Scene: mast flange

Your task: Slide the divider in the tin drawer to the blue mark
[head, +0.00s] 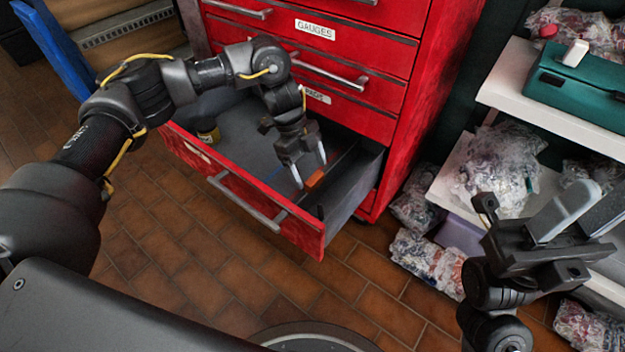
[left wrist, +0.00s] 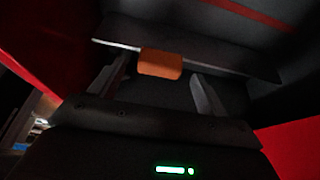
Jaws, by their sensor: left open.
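The open red drawer (head: 265,200) has a dark grey inside. The divider (head: 345,160) is a thin dark plate standing across it, right of the drawer's middle, with an orange tab (head: 315,179) on it. My left gripper (head: 310,167) is open and points down into the drawer at the tab. In the left wrist view the orange tab (left wrist: 160,64) shows between the spread fingers, beyond their tips. My right gripper (head: 580,214) is open and empty at the right.
A yellow and black round tin (head: 207,131) sits in the drawer's far left part. The red cabinet (head: 440,90) rises behind, with closed drawers above. White shelves (head: 545,105) with bagged goods and a teal case (head: 580,85) stand at the right. Tiled floor lies in front.

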